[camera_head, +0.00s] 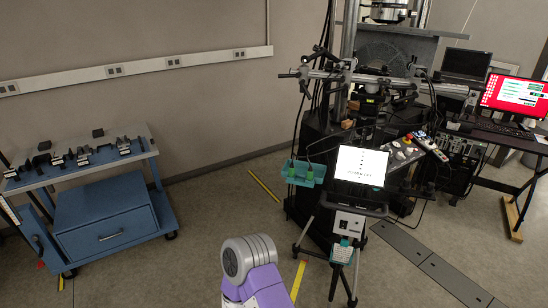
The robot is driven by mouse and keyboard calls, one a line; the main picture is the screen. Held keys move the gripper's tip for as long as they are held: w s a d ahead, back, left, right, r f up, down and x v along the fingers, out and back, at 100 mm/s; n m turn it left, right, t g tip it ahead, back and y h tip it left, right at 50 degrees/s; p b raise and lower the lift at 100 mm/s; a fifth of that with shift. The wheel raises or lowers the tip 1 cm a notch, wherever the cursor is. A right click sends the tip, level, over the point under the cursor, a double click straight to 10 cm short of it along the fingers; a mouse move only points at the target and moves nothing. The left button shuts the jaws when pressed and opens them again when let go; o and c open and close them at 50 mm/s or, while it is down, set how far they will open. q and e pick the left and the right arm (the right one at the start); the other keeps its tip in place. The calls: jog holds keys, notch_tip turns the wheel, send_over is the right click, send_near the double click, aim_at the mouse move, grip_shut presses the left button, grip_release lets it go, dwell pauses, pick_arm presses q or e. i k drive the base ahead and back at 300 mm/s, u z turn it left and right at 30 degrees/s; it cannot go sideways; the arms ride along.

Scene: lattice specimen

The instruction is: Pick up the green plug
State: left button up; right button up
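A teal holder (303,181) hangs at the left side of the dark testing machine, near the middle of the view. Small green upright pieces (310,176) show in it and look like green plugs; they are too small to tell which one is the task's plug. Thin dark cables run near the holder. Neither of my grippers shows. A purple and grey link of one of my arms stands at the bottom centre, in front of and below the holder, apart from it.
A blue cart (105,222) with dark fixtures stands at the left. A tripod-mounted box (348,224) and a white screen (361,166) stand right of the holder. A desk with a red monitor (514,97) is at the far right. The floor left of the machine is clear.

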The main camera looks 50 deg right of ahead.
aim_at(292, 167)
jog(key=z, duration=0.7)
jog(key=i, duration=1.35)
jog(key=z, duration=1.25)
